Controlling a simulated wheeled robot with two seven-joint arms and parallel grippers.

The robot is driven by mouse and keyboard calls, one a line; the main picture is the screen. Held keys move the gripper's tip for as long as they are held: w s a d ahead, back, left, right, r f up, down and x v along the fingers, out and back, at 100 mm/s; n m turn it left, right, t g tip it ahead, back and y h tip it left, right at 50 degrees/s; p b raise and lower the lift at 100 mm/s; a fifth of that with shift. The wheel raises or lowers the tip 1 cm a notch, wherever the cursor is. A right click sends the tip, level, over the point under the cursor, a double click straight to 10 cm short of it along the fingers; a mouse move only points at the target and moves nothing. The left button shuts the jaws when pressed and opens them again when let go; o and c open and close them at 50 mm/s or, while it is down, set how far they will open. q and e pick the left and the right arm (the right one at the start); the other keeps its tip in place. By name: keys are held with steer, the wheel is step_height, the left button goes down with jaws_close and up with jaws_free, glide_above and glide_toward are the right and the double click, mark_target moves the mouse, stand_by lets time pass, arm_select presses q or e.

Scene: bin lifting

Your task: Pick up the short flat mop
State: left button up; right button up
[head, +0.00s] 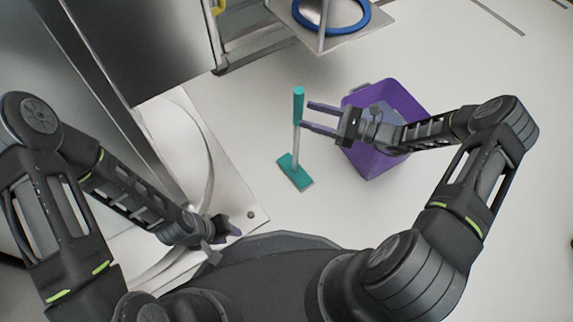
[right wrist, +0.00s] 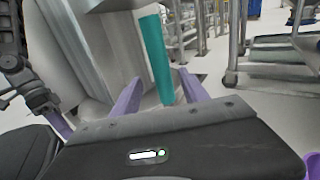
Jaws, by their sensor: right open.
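The short flat mop stands upright on the floor in the head view, with a teal flat head (head: 295,172), a pale shaft and a teal handle (head: 298,104). My right gripper (head: 306,117) is open, its two purple fingers pointing left at the mop just below or beside the handle. In the right wrist view the teal handle (right wrist: 157,58) shows between and beyond the spread fingers (right wrist: 160,92). I cannot tell whether they touch it. My left gripper (head: 232,227) is low at the left, away from the mop; its jaw opening is too small to judge.
A purple bin (head: 372,158) stands on the floor under and behind my right gripper. A metal cart with a blue ring (head: 330,30) stands at the top. Metal equipment (head: 150,45) fills the upper left. The floor around the mop head is clear.

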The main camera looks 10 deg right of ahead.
steer(key=shift+d+r, duration=0.1)
steer(key=shift+d, duration=0.1)
steer(key=shift+a, duration=0.1)
steer(key=shift+b+x, duration=0.3)
steer(key=shift+x, duration=0.95)
steer(key=b+x, duration=0.2)
steer(key=x, duration=0.3)
steer(key=shift+w, duration=0.15)
